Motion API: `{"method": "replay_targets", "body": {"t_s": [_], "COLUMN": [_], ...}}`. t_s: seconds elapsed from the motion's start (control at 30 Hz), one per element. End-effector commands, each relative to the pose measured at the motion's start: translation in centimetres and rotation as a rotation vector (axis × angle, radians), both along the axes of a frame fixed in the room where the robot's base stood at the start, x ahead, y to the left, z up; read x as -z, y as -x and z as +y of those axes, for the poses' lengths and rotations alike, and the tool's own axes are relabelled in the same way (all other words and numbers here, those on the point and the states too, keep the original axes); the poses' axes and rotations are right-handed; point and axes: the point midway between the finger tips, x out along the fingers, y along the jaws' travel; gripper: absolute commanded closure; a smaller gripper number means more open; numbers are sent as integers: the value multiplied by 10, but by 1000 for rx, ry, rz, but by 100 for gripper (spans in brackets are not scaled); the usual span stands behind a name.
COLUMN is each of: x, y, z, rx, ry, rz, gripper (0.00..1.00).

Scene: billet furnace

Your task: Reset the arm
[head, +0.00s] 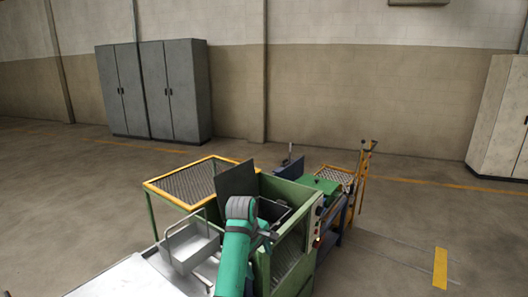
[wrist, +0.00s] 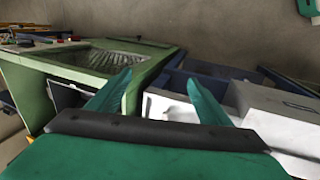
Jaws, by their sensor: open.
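My gripper (wrist: 159,78) shows in the wrist view as two teal fingers, spread well apart, with nothing between them. Beyond the fingers is a green-framed machine (wrist: 60,66) with an open top on the left. A pale grey box (wrist: 285,122) is close on the right. In the head view my teal arm (head: 233,262) rises at the bottom middle, in front of the green machine (head: 286,255). The arm hides part of that machine, and I cannot make out my fingers there.
A grey metal tray (head: 187,250) is left of my arm, beside a white surface (head: 130,281). A yellow-rimmed mesh table (head: 165,172) stands behind it. Yellow posts (head: 361,180) stand at right. Grey cabinets (head: 171,92) line the back wall.

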Motion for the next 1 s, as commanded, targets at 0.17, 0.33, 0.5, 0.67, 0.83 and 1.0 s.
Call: {"method": "replay_targets", "body": {"t_s": [0.17, 0.33, 0.5, 0.67, 0.83, 1.0], "x": [27, 60, 108, 161, 209, 249], "y": [2, 6, 17, 37, 66, 103], "z": [-10, -23, -42, -63, -79, -94], "rx": [23, 49, 86, 122, 151, 174], "ry": [18, 35, 58, 76, 81, 71], "rz": [-34, -77, -139, -225, -320, -408], "gripper": [28, 28, 28, 28, 28, 28]}}
